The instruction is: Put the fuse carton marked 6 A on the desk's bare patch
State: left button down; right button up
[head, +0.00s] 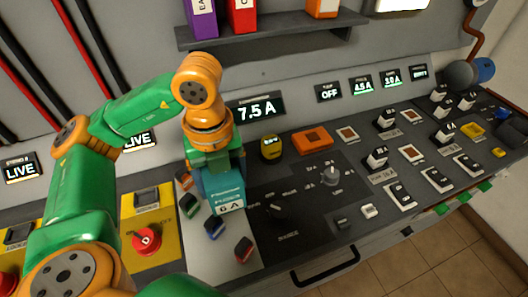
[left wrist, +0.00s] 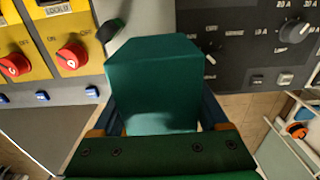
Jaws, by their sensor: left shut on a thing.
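The teal fuse carton (head: 222,185) marked 6 A is held in my left gripper (head: 212,163) over the light grey panel (head: 240,274) of the desk. Its white label faces the head camera. In the left wrist view the carton (left wrist: 153,85) fills the middle between the fingers, shut on its sides. I cannot tell whether its bottom touches the desk. My right gripper is not in view.
Small coloured switches (head: 213,227) stand close around the carton. A yellow panel with a red knob (head: 147,240) lies to the left, a black panel with a grey dial (head: 331,175) to the right. A shelf (head: 270,32) with binders is above.

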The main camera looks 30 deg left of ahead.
pick_arm(q)
jog(key=w+f, duration=0.2)
jog(key=w, duration=0.2)
jog(key=w+f, duration=0.3)
jog(key=w, duration=0.1)
jog(key=w+f, duration=0.3)
jog(key=w, duration=0.1)
jog(key=shift+d+f, duration=0.2)
jog(key=shift+d, duration=0.2)
jog(key=f, duration=0.2)
jog(key=f+p, duration=0.1)
jog(key=shift+w+f, duration=0.2)
jog(key=shift+f, duration=0.2)
jog(key=shift+w+f, duration=0.15)
jog(key=shift+f, duration=0.1)
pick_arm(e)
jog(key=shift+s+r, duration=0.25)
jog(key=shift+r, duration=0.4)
pick_arm(q)
grip_release()
jog(key=shift+r, duration=0.55)
notch_tip(320, 180, up, 6)
jog(key=shift+f+b, duration=0.25)
jog(key=shift+b, duration=0.45)
notch_tip(320, 180, up, 6)
jog(key=p, duration=0.1)
send_over(260, 182)
jog(key=shift+f, duration=0.15)
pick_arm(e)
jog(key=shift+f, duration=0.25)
